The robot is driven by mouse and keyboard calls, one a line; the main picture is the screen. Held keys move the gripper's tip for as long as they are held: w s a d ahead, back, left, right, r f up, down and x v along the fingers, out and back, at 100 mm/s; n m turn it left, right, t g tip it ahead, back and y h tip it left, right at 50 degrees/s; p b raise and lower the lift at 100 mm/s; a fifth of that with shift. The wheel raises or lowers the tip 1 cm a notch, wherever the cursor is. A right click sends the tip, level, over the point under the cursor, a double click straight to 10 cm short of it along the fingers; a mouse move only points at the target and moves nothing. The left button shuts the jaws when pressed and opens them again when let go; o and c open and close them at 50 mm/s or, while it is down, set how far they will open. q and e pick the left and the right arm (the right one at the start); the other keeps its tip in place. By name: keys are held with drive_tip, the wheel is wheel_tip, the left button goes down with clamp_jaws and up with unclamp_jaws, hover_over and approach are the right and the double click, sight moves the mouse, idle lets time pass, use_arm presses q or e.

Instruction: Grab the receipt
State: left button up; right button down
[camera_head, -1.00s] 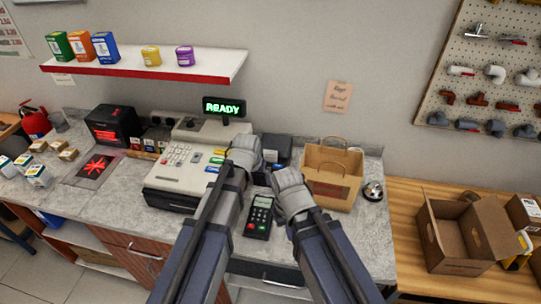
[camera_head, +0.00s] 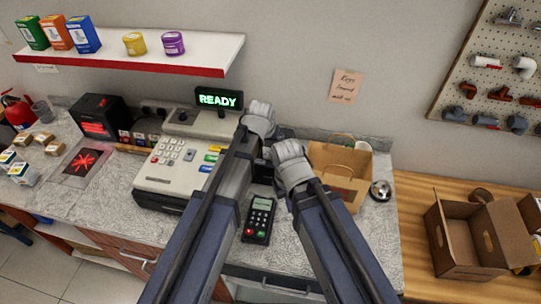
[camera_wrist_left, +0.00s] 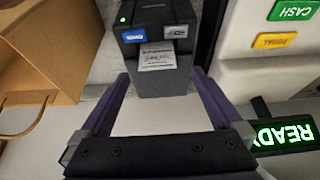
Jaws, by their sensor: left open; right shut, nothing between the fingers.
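The receipt (camera_wrist_left: 157,57) is a small white printed slip on the front of the black receipt printer (camera_wrist_left: 155,18), in the left wrist view. My left gripper (camera_wrist_left: 161,76) is open, its two purple fingers apart on either side of the printer's lower front, with nothing between them. The receipt lies just beyond the fingertips, roughly centred. In the head view my arms hide the receipt and most of the printer, and the left fingers are hidden too. My right gripper (camera_head: 289,204) is shut and empty, partly hidden under its wrist, near the card terminal (camera_head: 259,220).
The cash register (camera_head: 178,172) stands left of my arms, with its READY display (camera_head: 219,98) behind. A paper bag (camera_head: 340,178) stands close on the right, beside a bell (camera_head: 381,191). An open cardboard box (camera_head: 465,245) sits on the wooden bench.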

sight(270, 152)
use_arm(q)
drive_tip(key=shift+b+x, duration=1)
drive_tip(key=shift+x, duration=0.35)
drive_tip(key=shift+f+b, duration=0.4)
drive_tip(key=shift+b, duration=0.05)
drive_tip(key=b+x, duration=0.4)
drive_tip(key=shift+s+d+f, duration=0.15)
drive_tip(key=shift+d+f, duration=0.05)
drive_tip(key=shift+f, duration=0.05)
drive_tip(key=shift+r, duration=0.1)
drive_tip(key=shift+c, duration=0.2)
drive_tip(key=c, duration=1.2)
drive_tip(key=shift+c, duration=0.2)
drive_tip(key=shift+r, duration=0.1)
